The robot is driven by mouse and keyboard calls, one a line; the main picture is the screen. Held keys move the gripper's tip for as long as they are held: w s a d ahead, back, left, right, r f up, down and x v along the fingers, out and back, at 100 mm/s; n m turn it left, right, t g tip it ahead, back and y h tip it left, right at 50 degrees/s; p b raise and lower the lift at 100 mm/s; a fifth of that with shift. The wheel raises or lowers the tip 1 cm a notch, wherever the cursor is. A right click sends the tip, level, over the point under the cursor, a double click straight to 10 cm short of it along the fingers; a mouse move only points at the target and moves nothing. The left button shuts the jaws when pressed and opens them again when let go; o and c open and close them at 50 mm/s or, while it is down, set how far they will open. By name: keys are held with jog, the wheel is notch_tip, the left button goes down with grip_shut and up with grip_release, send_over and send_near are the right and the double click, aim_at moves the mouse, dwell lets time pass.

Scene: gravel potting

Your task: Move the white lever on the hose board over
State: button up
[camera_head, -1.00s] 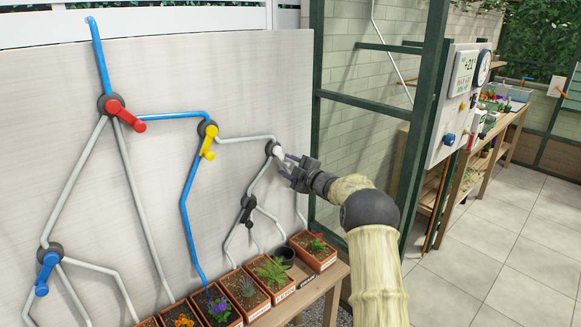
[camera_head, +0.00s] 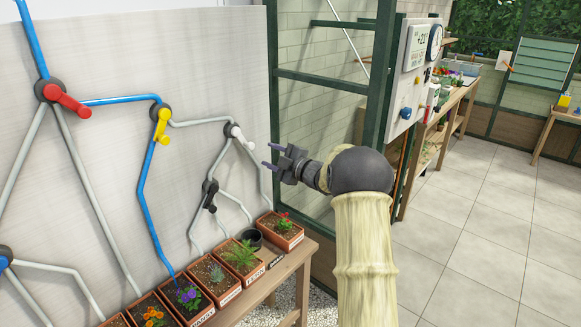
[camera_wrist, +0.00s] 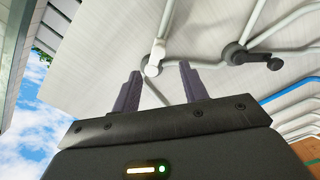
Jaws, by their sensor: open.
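The white lever (camera_head: 240,134) sits on a dark round joint at the right part of the hose board (camera_head: 90,190). Its handle slants down to the right in the head view. In the wrist view the white lever (camera_wrist: 152,67) lies beyond and between my finger tips. My gripper (camera_head: 268,155) is open and empty, to the right of and a little below the lever, with its fingers pointing left toward the board. A gap shows between fingers and lever. Both fingers of the gripper (camera_wrist: 159,76) show in the wrist view.
A red lever (camera_head: 68,101), a yellow lever (camera_head: 162,127) and a black lever (camera_head: 210,197) are on the same board. Blue and grey pipes join them. Potted plants stand on a wooden bench (camera_head: 290,268) below. A dark green frame post (camera_head: 387,75) stands right of the board.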

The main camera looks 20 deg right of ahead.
jog(key=v, duration=0.7)
jog(key=shift+s+b, duration=0.25)
jog(key=shift+b, duration=0.05)
jog(key=s+a+f+m+g+h, duration=0.35)
jog(key=s+f+m, duration=0.2)
jog(key=s, duration=0.55)
jog(key=s+a+f+m+g+h, duration=0.35)
jog(key=s+a+m+g, duration=0.2)
jog(key=s, duration=0.55)
jog(key=s+a+f+m+g+h, duration=0.2)
jog(key=s+a+f+m+g, duration=0.4)
jog(key=s, duration=0.5)
notch_tip(320, 180, up, 16)
jog(key=s+d+t+p, duration=0.1)
jog(key=d+p, duration=0.1)
jog(key=p, duration=1.3)
jog(key=shift+s+r+m+t, duration=0.2)
jog(key=shift+s+m+t, duration=0.05)
jog(key=shift+m+t, duration=0.15)
